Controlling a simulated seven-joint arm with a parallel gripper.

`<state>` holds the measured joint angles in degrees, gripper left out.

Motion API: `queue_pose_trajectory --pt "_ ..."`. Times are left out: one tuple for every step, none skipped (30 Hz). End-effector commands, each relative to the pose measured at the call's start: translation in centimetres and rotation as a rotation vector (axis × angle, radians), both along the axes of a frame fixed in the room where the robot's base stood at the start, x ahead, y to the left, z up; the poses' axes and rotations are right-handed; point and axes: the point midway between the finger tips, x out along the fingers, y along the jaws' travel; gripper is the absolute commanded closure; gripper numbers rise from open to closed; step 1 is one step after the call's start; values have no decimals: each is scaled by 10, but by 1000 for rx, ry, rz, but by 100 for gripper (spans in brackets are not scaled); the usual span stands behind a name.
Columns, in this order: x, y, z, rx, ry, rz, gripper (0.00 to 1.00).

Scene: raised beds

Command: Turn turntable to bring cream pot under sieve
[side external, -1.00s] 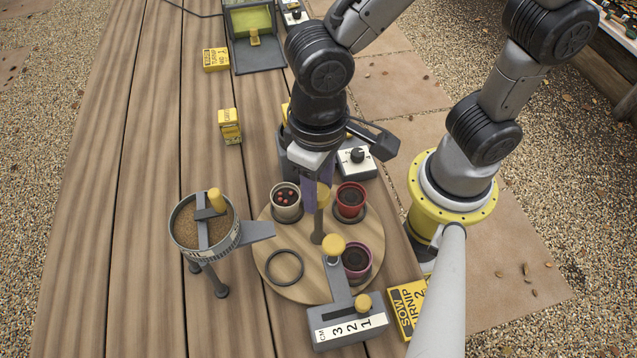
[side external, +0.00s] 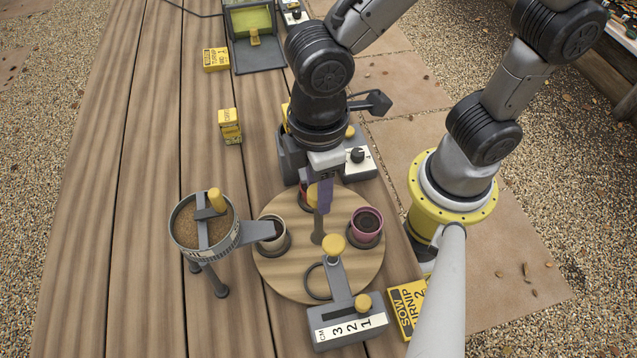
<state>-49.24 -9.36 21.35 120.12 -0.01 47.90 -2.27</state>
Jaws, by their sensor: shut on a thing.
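The round wooden turntable (side external: 345,283) stands on the slatted bench. The cream pot (side external: 270,244) sits at its left edge, where the sieve's (side external: 203,232) grey chute overlaps it in view and partly hides it. The sieve, full of brown material, stands on legs to the left. The magenta pot (side external: 367,222) is on the turntable's right side. The red pot (side external: 304,190) is mostly hidden behind my gripper at the back.
A grey stand with a yellow knob and a 1-2-3 scale (side external: 347,322) stands at the front, its arm reaching over the turntable and an empty ring (side external: 314,283). A yellow sow packet (side external: 408,307) lies to its right. A dial box (side external: 358,162) stands behind. The bench's left is clear.

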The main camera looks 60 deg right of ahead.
Motion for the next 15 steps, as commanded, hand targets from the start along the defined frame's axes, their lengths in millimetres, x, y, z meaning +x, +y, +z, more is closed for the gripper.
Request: queue_pose_trajectory --pt "0 0 0 0 0 25 100" --pt "0 0 0 0 0 42 100" --pt "0 0 0 0 0 59 100" --pt "0 0 0 0 0 73 100" --pt "0 0 0 1 -1 84 100" --pt "0 0 0 1 -1 98 100" --pt "0 0 0 1 -1 107 100" --pt "0 0 0 1 -1 114 100" --pt "0 0 0 1 -1 124 100" --pt "0 0 0 1 -1 130 100" --pt "0 0 0 1 -1 135 100" --pt "0 0 0 1 -1 140 100" --pt "0 0 0 1 -1 142 100" --pt "0 0 0 1 -1 145 100" --pt "0 0 0 1 -1 147 100"
